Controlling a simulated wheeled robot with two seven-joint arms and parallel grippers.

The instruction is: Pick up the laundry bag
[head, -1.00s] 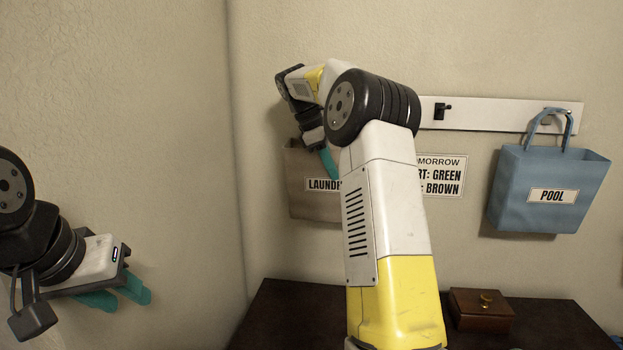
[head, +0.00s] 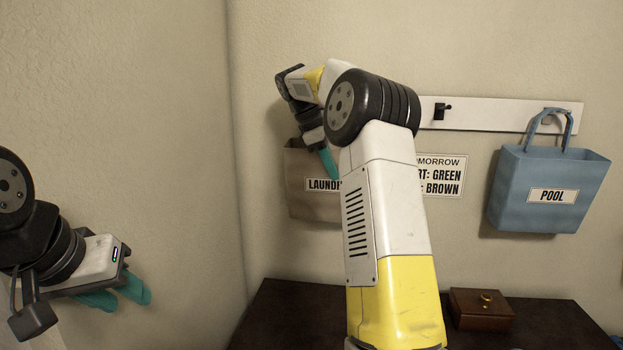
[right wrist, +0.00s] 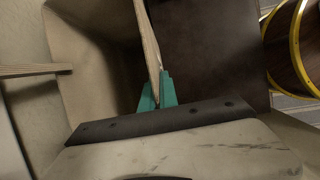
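The laundry bag (head: 312,207) is beige-brown with a label partly reading LAUNDRY. It is against the wall left of centre in the head view, partly hidden by my right arm. In the right wrist view, I look down into the open bag (right wrist: 85,75). My right gripper (right wrist: 157,92) has its teal fingers close on both sides of the bag's strap (right wrist: 149,40) and appears shut on it. In the head view, my right gripper (head: 329,163) is at the bag's top, partly hidden. My left gripper (head: 125,296) is empty, its fingers apart, at the lower left.
A blue POOL bag (head: 508,212) hangs from the white rail (head: 490,114) at the right. A bare dark hook (head: 440,111) is left of it. A wall sign (head: 442,162) is partly covered by my arm. A wooden box (head: 482,322) sits on the dark furniture top (head: 560,325) below.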

